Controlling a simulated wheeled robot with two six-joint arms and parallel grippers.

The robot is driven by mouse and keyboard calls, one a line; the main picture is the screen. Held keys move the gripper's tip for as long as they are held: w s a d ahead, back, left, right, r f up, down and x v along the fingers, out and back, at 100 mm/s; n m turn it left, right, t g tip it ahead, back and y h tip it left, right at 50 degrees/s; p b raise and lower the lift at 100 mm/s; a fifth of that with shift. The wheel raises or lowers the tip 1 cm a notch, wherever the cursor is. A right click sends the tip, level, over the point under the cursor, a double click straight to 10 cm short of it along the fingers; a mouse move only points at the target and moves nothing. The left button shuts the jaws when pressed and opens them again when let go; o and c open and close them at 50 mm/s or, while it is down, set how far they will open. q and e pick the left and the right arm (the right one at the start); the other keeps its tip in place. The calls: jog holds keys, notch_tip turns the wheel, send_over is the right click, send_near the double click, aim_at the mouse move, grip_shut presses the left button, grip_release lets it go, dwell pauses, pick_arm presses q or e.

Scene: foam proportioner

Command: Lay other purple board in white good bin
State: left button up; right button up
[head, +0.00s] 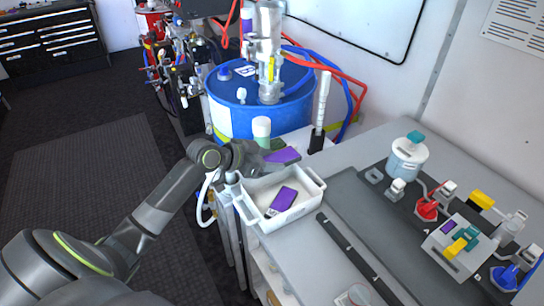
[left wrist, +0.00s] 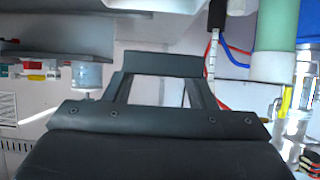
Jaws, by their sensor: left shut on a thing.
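A purple board (head: 282,156) is in my left gripper (head: 268,152), which is shut on it just above and behind the far edge of the white bin. The white bin (head: 294,213) sits at the left end of the grey bench. Another purple board (head: 284,199) lies inside it. In the left wrist view, the dark fingers of the left gripper (left wrist: 158,92) fill the middle, and I cannot make out the board there. My right gripper is not in view.
A blue drum (head: 262,112) with hoses stands behind the bin. A dark mat (head: 365,215) on the bench carries a white jar (head: 407,158) and a small device (head: 458,245) with coloured parts. A dark bar (head: 350,255) lies right of the bin.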

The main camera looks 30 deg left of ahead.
pick_arm(q)
notch_tip(320, 180, down, 4)
jog(key=b, duration=0.2)
jog(key=shift+w+d+b, duration=0.1)
jog(key=shift+b, duration=0.25)
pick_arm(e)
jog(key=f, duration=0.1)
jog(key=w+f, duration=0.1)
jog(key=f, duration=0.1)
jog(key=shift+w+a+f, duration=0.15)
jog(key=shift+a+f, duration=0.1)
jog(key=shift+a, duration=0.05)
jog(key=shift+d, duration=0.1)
pick_arm(q)
jog(key=o, duration=1.1)
jog(key=shift+c, duration=0.2)
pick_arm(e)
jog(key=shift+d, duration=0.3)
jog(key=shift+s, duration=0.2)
